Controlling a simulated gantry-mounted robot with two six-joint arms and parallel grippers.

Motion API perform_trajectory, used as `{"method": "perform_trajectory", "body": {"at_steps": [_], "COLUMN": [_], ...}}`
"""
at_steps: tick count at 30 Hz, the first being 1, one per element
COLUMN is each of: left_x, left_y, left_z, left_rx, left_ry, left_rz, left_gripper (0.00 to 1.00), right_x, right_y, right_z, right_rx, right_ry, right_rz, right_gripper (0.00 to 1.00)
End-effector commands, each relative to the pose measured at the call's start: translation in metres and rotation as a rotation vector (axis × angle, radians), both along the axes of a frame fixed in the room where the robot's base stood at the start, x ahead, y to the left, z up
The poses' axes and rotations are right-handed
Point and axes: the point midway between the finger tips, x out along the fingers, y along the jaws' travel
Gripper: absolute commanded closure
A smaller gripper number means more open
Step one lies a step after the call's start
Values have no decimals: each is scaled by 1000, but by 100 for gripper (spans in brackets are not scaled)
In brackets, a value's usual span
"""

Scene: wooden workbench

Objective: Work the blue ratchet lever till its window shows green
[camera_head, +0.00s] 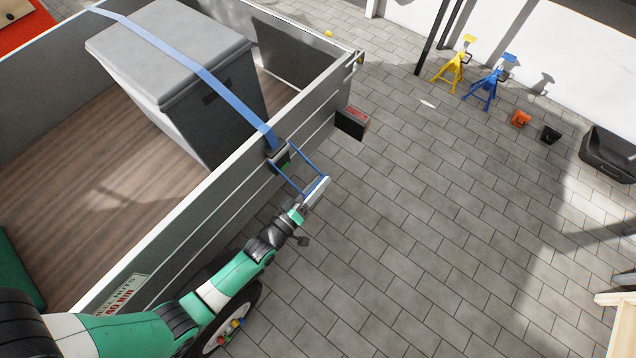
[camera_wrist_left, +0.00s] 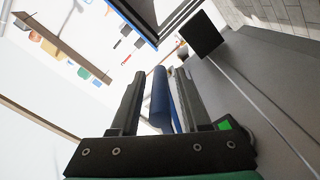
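The blue ratchet lever (camera_head: 309,159) is a two-bar blue frame. It sticks out from the dark ratchet body (camera_head: 279,156) on the trailer's side wall, where the blue strap (camera_head: 215,85) ends. My left gripper (camera_head: 318,190) is at the lever's outer end. In the left wrist view a blue bar (camera_wrist_left: 160,98) lies between the fingers of my left gripper (camera_wrist_left: 160,90), with narrow gaps on both sides, so they look open around it. A green patch (camera_wrist_left: 224,125) shows beside the right finger; I cannot tell whether it is the window. My right gripper is not in view.
The strap crosses a grey lidded box (camera_head: 170,60) in the trailer (camera_head: 190,205). A tail lamp (camera_head: 352,122) juts out near the ratchet. Yellow (camera_head: 454,65) and blue (camera_head: 489,82) stands are farther off by the wall. The paved floor (camera_head: 430,220) right of the trailer is clear.

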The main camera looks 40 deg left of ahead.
Motion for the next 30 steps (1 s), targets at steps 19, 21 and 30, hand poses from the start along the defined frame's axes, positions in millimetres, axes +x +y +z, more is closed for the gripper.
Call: {"method": "perform_trajectory", "body": {"at_steps": [19,21,30], "left_x": [-57,-74,-115], "left_y": [-6,-8,-12], "left_z": [2,1,0], "left_rx": [-1,-1,0], "left_ry": [6,6,0], "left_rz": [0,0,0], "left_gripper": [48,48,48], "right_x": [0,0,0], "right_y": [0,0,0], "right_z": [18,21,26], "right_rx": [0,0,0], "right_ry": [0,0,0], "right_rz": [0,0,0], "right_gripper": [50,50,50]}}
